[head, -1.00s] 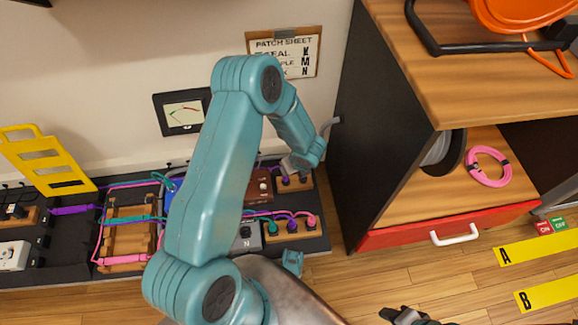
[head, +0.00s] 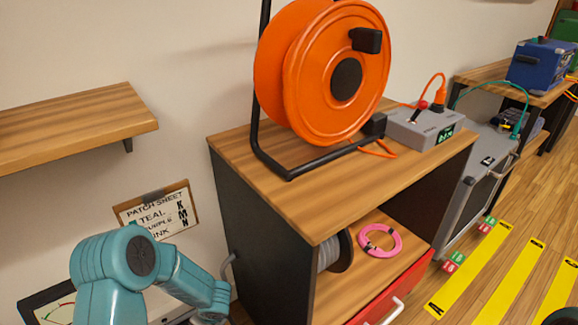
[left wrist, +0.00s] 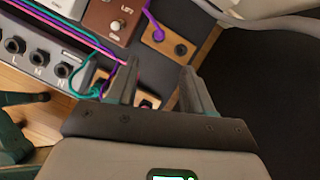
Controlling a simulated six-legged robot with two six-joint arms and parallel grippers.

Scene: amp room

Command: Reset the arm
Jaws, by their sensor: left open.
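My left arm, teal, enters the head view at the lower left. Its forearm slopes down to the right, in front of the wall and beside the dark cabinet side; the fingertips are hidden below the frame. In the left wrist view my left gripper (left wrist: 158,78) is open, with nothing between its fingers. It points at the patch board, over a wooden block with dark sockets. Teal, purple and pink cables (left wrist: 75,38) run to its left, beside a grey socket box (left wrist: 40,62) marked L, M, N. My right gripper is not in view.
A wooden cabinet (head: 240,150) carries an orange cable reel (head: 320,75) and a grey box (head: 425,125). A pink cable coil (head: 380,240) lies on its shelf. A patch sheet (head: 158,212) and an empty shelf (head: 70,125) are on the wall. Yellow floor strips (head: 468,270) lie right.

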